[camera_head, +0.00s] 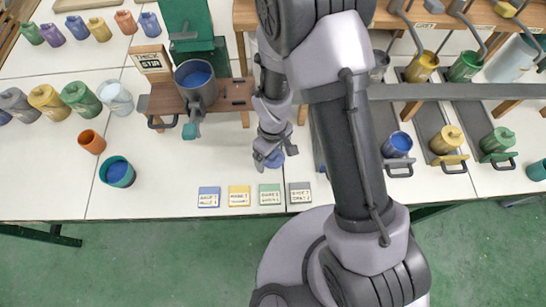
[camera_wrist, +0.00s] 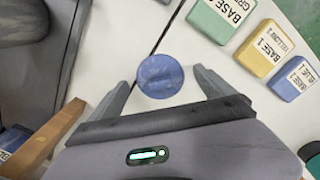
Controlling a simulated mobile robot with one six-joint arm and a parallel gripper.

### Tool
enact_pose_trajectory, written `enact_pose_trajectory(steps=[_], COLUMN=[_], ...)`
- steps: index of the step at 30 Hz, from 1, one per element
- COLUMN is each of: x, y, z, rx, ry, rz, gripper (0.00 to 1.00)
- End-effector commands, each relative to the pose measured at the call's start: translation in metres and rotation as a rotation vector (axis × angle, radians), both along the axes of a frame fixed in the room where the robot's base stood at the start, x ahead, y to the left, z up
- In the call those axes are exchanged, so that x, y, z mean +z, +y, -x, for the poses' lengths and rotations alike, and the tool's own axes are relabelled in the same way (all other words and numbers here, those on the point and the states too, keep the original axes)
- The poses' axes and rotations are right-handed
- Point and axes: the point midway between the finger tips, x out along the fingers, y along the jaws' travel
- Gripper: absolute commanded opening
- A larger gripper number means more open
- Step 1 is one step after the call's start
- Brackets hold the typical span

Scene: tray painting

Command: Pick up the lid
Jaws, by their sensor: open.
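A round blue lid (camera_wrist: 160,76) lies on the white table, seen from above in the wrist view. My gripper (camera_wrist: 163,84) is open, with one finger to the left of the lid and one to the right. A gap shows between the lid and each finger; I cannot tell how high the fingertips are above the table. In the head view my gripper (camera_head: 267,152) points down over the table, and a bit of blue, likely the lid (camera_head: 276,159), shows at its tip, mostly hidden.
Blue (camera_head: 209,197), yellow (camera_head: 239,196), green (camera_head: 269,195) and grey (camera_head: 300,193) labelled blocks lie near the front edge. A mixing stand with a grey pot (camera_head: 196,84) of blue paint stands to the left. A teal cup (camera_head: 117,172) and an orange cup (camera_head: 91,142) are further left.

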Motion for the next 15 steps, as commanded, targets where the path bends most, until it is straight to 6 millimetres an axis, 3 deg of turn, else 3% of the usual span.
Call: enact_pose_trajectory(steps=[1,10,15], x=[0.0006,0.0008,0.0009], y=[-0.0001,-0.0001,-0.0001], z=[0.0001,0.0001,0.0001], rx=[0.0,0.0,0.0], ry=[0.0,0.0,0.0], rz=[0.0,0.0,0.0], gripper=[0.87,0.28,0.28])
